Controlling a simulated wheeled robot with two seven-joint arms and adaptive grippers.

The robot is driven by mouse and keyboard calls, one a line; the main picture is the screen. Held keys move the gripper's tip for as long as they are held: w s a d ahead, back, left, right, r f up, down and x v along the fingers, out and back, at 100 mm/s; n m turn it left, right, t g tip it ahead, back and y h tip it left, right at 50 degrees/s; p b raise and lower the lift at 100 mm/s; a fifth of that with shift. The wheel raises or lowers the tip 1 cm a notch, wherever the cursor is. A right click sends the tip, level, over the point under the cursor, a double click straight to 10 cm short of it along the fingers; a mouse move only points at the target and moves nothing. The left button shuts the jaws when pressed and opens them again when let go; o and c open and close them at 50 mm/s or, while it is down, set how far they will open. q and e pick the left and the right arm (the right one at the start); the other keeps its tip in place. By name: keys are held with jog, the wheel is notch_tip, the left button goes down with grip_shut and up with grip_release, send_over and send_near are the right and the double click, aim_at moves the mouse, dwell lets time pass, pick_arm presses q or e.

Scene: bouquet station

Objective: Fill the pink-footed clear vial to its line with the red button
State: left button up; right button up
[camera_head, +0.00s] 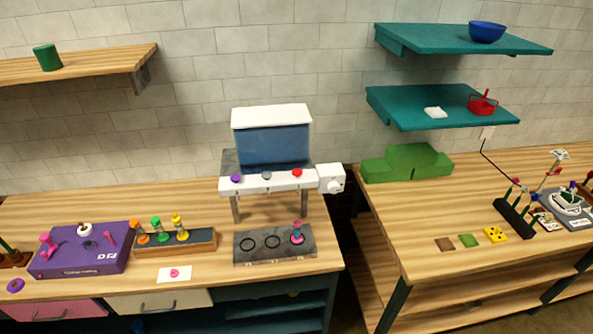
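The dispenser has a blue tank (273,146) above a white bar (267,186). The bar carries a purple button, a grey button and, at its right, a red button (297,173). A pink-footed vial (297,234) stands upright on the right-hand ring of the grey base plate (262,258), below the red button. The other two rings on the plate are empty. The vial is too small to read its fill level or line. Neither of my grippers shows in this view.
A wooden rack (175,246) holds orange, green and yellow vials. Left of it is a purple box (82,254). A white card (175,274) with a pink mark lies in front. A gap separates this table from the right-hand table (430,220), which holds green blocks (408,165).

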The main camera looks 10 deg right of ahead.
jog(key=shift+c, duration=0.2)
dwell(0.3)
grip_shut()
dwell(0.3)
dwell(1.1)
